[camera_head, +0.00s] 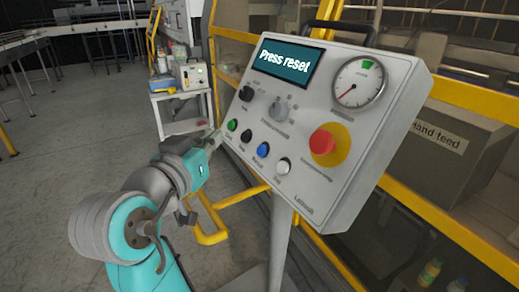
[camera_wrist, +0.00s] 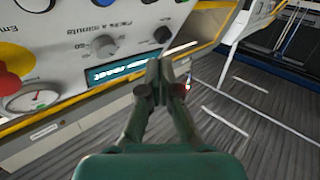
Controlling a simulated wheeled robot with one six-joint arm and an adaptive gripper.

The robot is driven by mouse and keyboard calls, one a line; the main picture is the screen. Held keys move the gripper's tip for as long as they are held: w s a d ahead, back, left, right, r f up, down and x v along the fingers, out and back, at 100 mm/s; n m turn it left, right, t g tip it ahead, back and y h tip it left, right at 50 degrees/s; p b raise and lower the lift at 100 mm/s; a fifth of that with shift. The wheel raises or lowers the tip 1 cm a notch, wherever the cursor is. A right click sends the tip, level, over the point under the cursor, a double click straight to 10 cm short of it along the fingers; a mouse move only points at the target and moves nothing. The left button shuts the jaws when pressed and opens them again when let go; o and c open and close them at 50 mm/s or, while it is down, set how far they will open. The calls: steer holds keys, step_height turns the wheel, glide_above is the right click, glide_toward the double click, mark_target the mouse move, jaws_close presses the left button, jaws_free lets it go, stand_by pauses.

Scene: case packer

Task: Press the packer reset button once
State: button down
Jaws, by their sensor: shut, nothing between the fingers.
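The tilted control panel (camera_head: 313,190) has a screen (camera_head: 288,65) reading "Press reset". Along its lower part sit a green button (camera_head: 232,125), a black button (camera_head: 246,136), a blue button (camera_head: 264,149) and a white button (camera_head: 284,165). Their labels are too small to read, so I cannot tell which is reset. My gripper (camera_head: 213,140) is by the panel's left edge, left of the green button; contact cannot be told. In the wrist view, my gripper (camera_wrist: 166,78) is shut and empty, with the blue button (camera_wrist: 35,4) at top left.
A red emergency stop (camera_head: 323,142) on yellow, a gauge (camera_head: 359,80), a black knob (camera_head: 245,93) and a grey selector (camera_head: 280,108) share the panel. Yellow guard rails (camera_head: 420,215) run behind it. A small table (camera_head: 182,110) holds equipment behind. Floor at left is open.

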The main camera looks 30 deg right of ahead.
steer(key=d+f, duration=0.4)
steer(key=d, duration=0.3)
steer(key=shift+w+d+f, duration=0.2)
steer(key=shift+w+d, duration=0.05)
steer(key=shift+w, duration=0.1)
stand_by(1.4)
steer(key=shift+d+f, duration=0.2)
steer(key=shift+d, duration=0.2)
steer(key=shift+d+f, duration=0.2)
steer(key=shift+d, duration=0.1)
stand_by(0.7)
steer(key=shift+w, duration=0.1)
steer(key=shift+a+r, duration=0.4)
steer(key=shift+a, duration=0.3)
steer(key=shift+a, duration=0.1)
steer(key=a, duration=0.1)
steer(key=a+r, duration=0.2)
steer(key=a, duration=0.1)
steer(key=shift+s+r, duration=0.25)
steer(key=shift+s, duration=0.05)
